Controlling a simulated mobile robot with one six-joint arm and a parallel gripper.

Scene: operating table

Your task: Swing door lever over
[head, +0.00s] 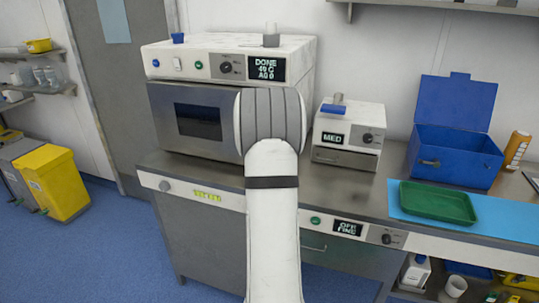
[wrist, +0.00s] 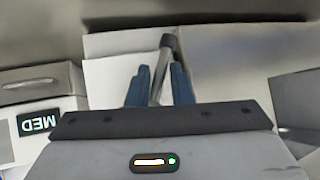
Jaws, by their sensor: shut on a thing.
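The machine with a windowed door (head: 180,122) stands on the left of the counter in the head view; its display reads DONE, 40 C, A0 0. The door looks closed. In the wrist view, a grey metal lever with a dark end (wrist: 167,42) stands between the two blue fingers of my gripper (wrist: 159,78). The fingers are shut on the lever, whose dark end sticks out beyond the fingertips. In the head view my own arm hides the gripper, the lever and the right side of the door.
A small white unit marked MED (head: 347,137) stands close to the right of the machine. Farther right are an open blue box (head: 455,150), a green tray (head: 437,202) on a blue mat, and an orange bottle (head: 517,150). A yellow bin (head: 55,183) stands at left.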

